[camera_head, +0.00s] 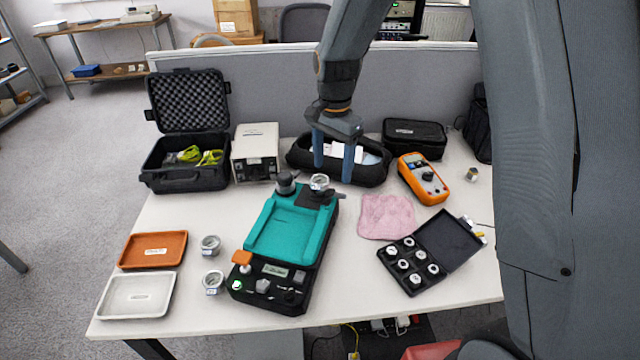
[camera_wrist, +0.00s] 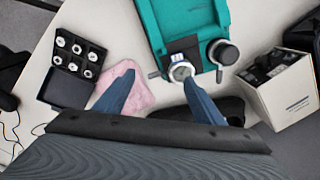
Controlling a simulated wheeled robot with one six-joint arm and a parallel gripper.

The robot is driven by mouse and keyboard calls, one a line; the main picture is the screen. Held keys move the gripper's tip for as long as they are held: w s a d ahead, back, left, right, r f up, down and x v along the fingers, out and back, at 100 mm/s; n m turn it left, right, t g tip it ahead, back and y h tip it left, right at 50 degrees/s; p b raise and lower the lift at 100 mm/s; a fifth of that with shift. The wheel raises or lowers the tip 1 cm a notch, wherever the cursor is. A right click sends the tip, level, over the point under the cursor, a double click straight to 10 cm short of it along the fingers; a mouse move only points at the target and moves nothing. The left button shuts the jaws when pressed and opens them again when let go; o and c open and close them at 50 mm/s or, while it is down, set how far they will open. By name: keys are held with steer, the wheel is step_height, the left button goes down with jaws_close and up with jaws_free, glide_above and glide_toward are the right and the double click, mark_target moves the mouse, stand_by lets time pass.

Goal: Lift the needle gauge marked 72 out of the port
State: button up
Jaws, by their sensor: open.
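A round needle gauge (camera_head: 319,182) with a pale dial sits upright in a dark port block at the back end of the teal and black calibrator (camera_head: 262,289). It also shows in the wrist view (camera_wrist: 180,71), close to the right fingertip. Its marking is too small to read. My gripper (camera_head: 333,174) is open and empty, its two blue fingers pointing down above the back of the calibrator. Two similar gauges stand on the table left of the calibrator, one farther back (camera_head: 210,244) and one nearer (camera_head: 213,282); their numbers are not legible.
A dark knob (camera_head: 286,183) stands beside the ported gauge. Behind are a black pouch (camera_head: 372,173) and a white instrument box (camera_head: 255,152). An orange tray (camera_head: 152,250) and a white tray (camera_head: 136,295) lie left. A pink cloth (camera_head: 386,217) and a fittings case (camera_head: 446,243) lie right.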

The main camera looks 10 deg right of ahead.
mark_target(320, 179)
steer(key=shift+m, duration=0.9)
steer(key=w+a, duration=0.1)
steer(key=w+a+f, duration=0.1)
steer(key=w, duration=0.1)
steer(key=shift+a+f, duration=0.2)
steer(key=shift+w+a+f, duration=0.15)
steer(key=shift+w+f, duration=0.05)
steer(key=shift+w+f+p, duration=0.15)
steer(key=shift+f+p, duration=0.7)
steer(key=shift+f, duration=1.05)
steer(key=shift+w+f+p, duration=0.1)
steer(key=shift+f+p, duration=0.7)
steer(key=shift+f, duration=1.05)
steer(key=c, duration=1.3)
steer(key=shift+c, duration=0.2)
steer(key=shift+r, duration=0.1)
step_height(320, 179, up, 9)
steer(key=b, duration=0.3)
steer(key=shift+r, duration=0.2)
steer(key=shift+r+p, duration=1.4)
steer(key=shift+r, duration=0.85)
